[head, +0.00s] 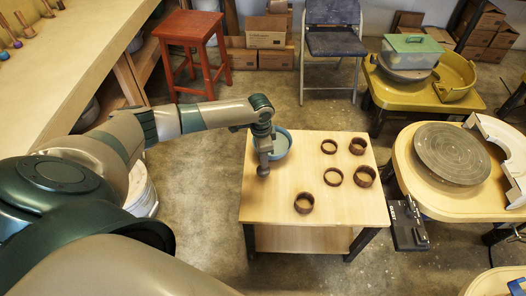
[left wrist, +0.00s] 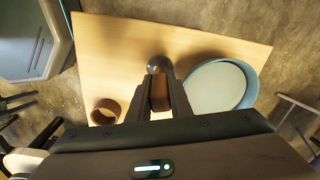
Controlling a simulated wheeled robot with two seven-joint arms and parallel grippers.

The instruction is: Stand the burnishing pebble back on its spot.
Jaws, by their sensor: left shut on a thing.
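My left gripper (head: 264,158) is over the left side of the small wooden table (head: 340,212), beside the blue bowl (head: 287,136). In the left wrist view its two fingers are shut on a brown piece (left wrist: 160,96) with a grey rounded end (left wrist: 157,63) beyond the fingertips; I take this to be the burnishing pebble. The grey end also shows below the gripper in the head view (head: 263,170). I cannot tell whether it touches the tabletop. No marked spot for it is plain to see. My right gripper is not in view.
Several brown rings stand on the table, the nearest (head: 304,203) at the front; it also shows in the left wrist view (left wrist: 105,112). The blue bowl (left wrist: 251,86) is close to the fingers. A potter's wheel (head: 453,154) stands at right, a red stool (head: 188,28) at back left.

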